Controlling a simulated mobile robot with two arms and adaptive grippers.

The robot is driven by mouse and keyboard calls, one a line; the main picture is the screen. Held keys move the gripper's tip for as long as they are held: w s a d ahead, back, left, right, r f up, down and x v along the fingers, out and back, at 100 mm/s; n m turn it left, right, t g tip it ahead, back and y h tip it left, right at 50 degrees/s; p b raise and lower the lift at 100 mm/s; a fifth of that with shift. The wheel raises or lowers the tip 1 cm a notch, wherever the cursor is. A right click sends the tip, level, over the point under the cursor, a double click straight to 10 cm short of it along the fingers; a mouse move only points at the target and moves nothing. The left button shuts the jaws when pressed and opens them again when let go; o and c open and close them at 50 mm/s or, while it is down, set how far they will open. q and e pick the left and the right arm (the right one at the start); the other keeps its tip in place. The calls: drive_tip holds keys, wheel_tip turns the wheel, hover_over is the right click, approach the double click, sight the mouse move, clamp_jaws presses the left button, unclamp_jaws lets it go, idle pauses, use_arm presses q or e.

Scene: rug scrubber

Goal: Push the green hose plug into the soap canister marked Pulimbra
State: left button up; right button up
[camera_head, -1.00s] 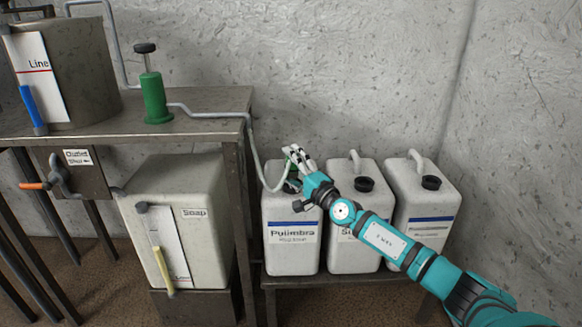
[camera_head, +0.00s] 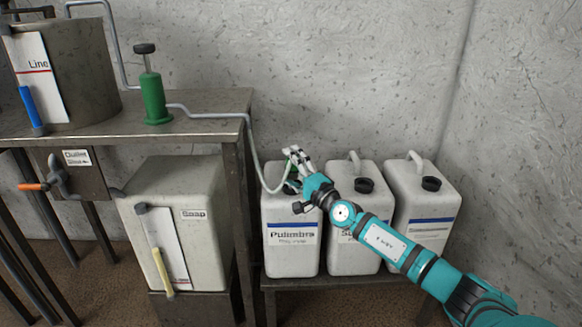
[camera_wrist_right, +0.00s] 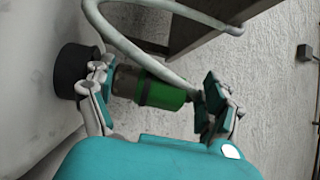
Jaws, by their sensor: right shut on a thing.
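The white Pulimbra canister (camera_head: 292,262) is the leftmost of three on a low bench; its black neck shows at the left in the right wrist view (camera_wrist_right: 75,70). The green hose plug (camera_wrist_right: 163,91) has a grey metal end that points toward this neck. My right gripper (camera_head: 298,166) is shut on the plug at the canister's top, and its fingers show around the plug in the right wrist view (camera_wrist_right: 158,98). A finger covers the spot between plug and neck, so I cannot tell if the tip is inside. My left gripper is not in view.
A pale hose (camera_head: 255,150) loops from the green pump (camera_head: 154,98) on the metal table (camera_head: 205,130) down to the plug. Two more white canisters stand close on the right, one (camera_head: 352,255) partly behind my arm. A Soap tank (camera_head: 205,245) stands at left.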

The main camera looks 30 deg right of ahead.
sight(291, 197)
drive_tip(key=shift+g, duration=0.6)
drive_tip(key=f, duration=0.5)
drive_tip(key=shift+s+a+f, duration=0.3)
drive_tip(key=shift+f, duration=0.05)
drive_tip(key=o, duration=1.1)
drive_tip(key=shift+f, duration=0.1)
drive_tip(key=shift+s, duration=0.2)
drive_tip(key=shift+t, duration=0.6)
drive_tip(key=shift+s+d+r, duration=0.25)
drive_tip(key=shift+s+r, duration=0.4)
drive_tip(key=shift+s, duration=1.15)
drive_tip(key=shift+s+d+r, duration=0.25)
drive_tip(key=shift+s+r, duration=0.45)
drive_tip(key=shift+s, duration=1.1)
drive_tip(key=shift+s+d+r, duration=0.25)
drive_tip(key=shift+s+r, duration=0.4)
drive_tip(key=shift+s, duration=1.15)
